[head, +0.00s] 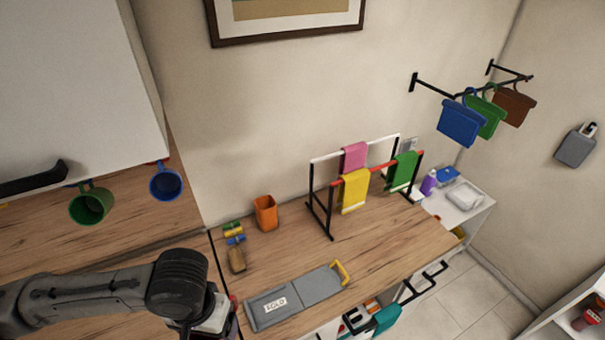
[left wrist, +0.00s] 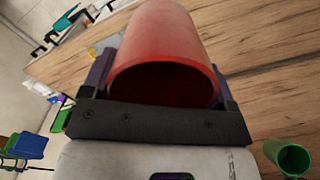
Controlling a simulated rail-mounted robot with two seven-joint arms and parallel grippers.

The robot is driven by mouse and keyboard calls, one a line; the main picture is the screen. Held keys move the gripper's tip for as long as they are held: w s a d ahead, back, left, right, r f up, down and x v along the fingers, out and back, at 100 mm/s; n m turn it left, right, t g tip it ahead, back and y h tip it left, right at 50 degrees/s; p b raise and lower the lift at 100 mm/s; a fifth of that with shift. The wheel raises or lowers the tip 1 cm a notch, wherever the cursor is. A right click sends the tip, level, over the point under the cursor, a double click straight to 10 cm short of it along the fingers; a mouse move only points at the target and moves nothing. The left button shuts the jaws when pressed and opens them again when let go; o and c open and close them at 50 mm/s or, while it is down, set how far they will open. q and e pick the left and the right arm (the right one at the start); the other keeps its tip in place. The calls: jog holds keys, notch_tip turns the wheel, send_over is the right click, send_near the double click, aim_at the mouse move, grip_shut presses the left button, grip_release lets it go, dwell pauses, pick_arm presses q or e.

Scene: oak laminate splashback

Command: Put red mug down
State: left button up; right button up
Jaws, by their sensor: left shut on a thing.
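The red mug (left wrist: 165,45) fills the upper middle of the left wrist view, with its dark open mouth facing the camera. My left gripper (left wrist: 162,88) is shut on it, one finger on each side. The wooden worktop shows beyond the mug, but I cannot tell whether the mug touches it. In the head view my left gripper (head: 207,322) is at the bottom edge, mostly hidden by its own wrist, and the mug cannot be made out clearly. My right gripper is in neither view.
A green mug (head: 92,204) and a blue mug (head: 166,182) hang under the white cabinet (head: 75,85). The worktop (head: 370,240) holds an orange cup (head: 265,213), a brush (head: 237,260), a grey board (head: 300,294) and a towel rack (head: 328,215). Bare wood lies between them.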

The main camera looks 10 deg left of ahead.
pick_arm(q)
jog(key=shift+w+r, duration=0.2)
jog(key=shift+r, duration=0.3)
jog(key=shift+w+r, duration=0.2)
jog(key=shift+r, duration=0.3)
